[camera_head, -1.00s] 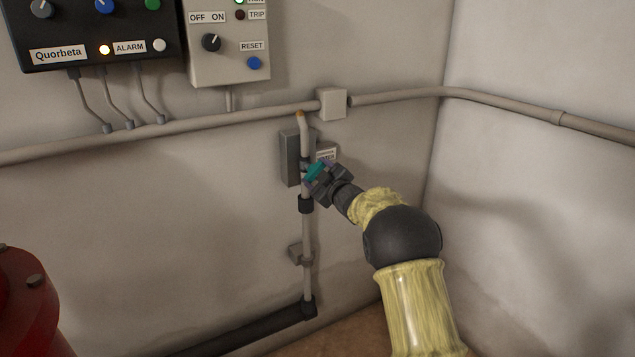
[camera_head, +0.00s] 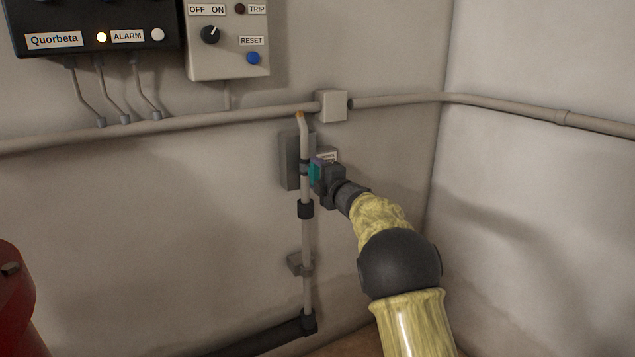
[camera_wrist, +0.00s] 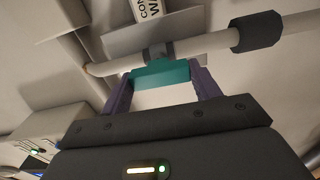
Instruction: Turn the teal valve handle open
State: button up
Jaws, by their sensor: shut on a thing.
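The teal valve handle (camera_head: 314,173) sits on the upright grey pipe (camera_head: 306,232), in front of a grey wall plate (camera_head: 289,160). My gripper (camera_head: 318,173) comes from the right and is shut on the handle. In the head view the gripper body hides part of the handle and of the white label behind it.
A horizontal conduit with a junction box (camera_head: 332,104) runs above. The control box (camera_head: 228,40) and Quorbeta panel (camera_head: 95,25) hang at upper left. A red rounded object (camera_head: 15,300) stands at lower left. A wall corner lies to the right.

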jog(key=shift+f+n, duration=0.15)
jog(key=shift+n, duration=0.15)
jog(key=o, duration=1)
jog(key=shift+s+d, duration=0.1)
jog(key=shift+s, duration=0.05)
jog(key=v, duration=1.7)
jog(key=shift+d, duration=0.1)
